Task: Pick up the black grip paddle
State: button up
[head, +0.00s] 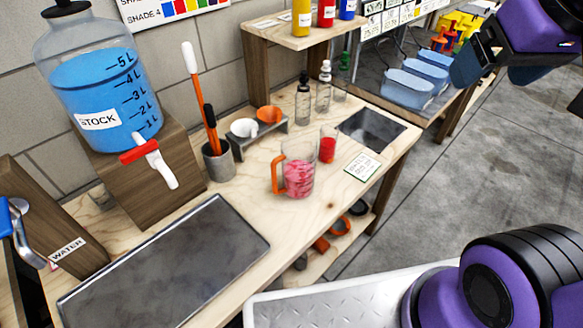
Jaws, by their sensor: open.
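A grey cup (219,161) stands on the wooden bench right of the stock tank's stand. A paddle stick leans in it, with a white end (190,57) at the top and an orange shaft below. A black grip (209,115) shows lower down, just above more orange. I cannot tell whether this is one paddle or two overlapping; the lower ends are hidden in the cup. My gripper (521,78) is at the upper right, purple and dark, partly cut off by the frame. It is open, holds nothing visible, and is well apart from the cup.
A stock tank (97,83) with a red-handled tap stands left of the cup. A jug of pink liquid (298,175), bottles and a red beaker (327,149) stand to the right. A dark tray (165,270) lies in front.

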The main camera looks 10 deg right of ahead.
aim_at(206, 107)
jog(key=u, duration=1.7)
jog(key=k+j+u, duration=0.1)
jog(key=k+u, duration=0.2)
jog(key=k+j+u, duration=0.25)
jog(key=k, duration=0.3)
